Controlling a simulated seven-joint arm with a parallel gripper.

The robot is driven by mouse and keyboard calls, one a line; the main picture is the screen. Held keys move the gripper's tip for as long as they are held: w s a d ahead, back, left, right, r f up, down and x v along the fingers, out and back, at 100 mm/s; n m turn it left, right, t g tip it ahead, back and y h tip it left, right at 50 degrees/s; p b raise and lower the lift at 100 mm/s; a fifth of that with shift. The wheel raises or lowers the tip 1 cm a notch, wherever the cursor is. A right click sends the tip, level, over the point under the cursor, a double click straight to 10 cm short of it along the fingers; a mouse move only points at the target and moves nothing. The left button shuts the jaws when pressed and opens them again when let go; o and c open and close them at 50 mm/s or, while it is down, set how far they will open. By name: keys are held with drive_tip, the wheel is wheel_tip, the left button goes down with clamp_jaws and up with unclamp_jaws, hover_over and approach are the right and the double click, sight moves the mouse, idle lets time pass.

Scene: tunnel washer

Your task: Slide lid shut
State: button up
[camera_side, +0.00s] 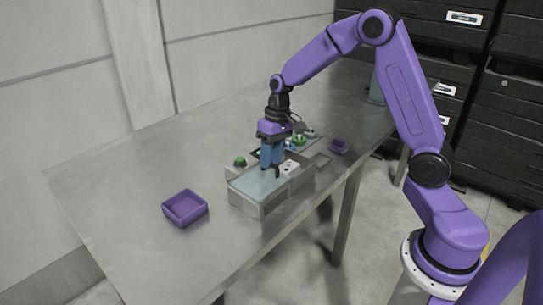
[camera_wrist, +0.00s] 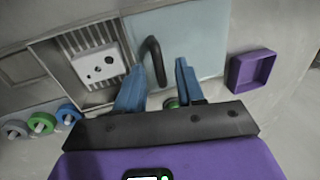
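The washer is a grey box (camera_side: 270,208) on the metal table. Its pale blue lid (camera_wrist: 195,38) covers one part, and it also shows in the side view (camera_side: 252,186). A dark curved handle (camera_wrist: 153,58) stands on the lid by its edge beside the opening. The uncovered part (camera_wrist: 70,45) shows a slatted rack and a white block with dark holes (camera_wrist: 97,66). My gripper (camera_wrist: 159,66) is open, its blue fingers apart on either side of the handle. In the side view my gripper (camera_side: 271,168) points down over the lid; contact with the handle cannot be told.
Coloured knobs (camera_wrist: 40,122) line the washer's side, and a green button (camera_side: 240,161) is behind the lid. The table's left part is clear.

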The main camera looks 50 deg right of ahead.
clamp_jaws()
drive_tip(key=d, duration=1.3)
unclamp_jaws()
drive_tip(key=shift+a, duration=0.1)
drive_tip(key=d+r, duration=0.3)
drive_tip(key=r, duration=1.4)
drive_tip(key=shift+d, duration=0.2)
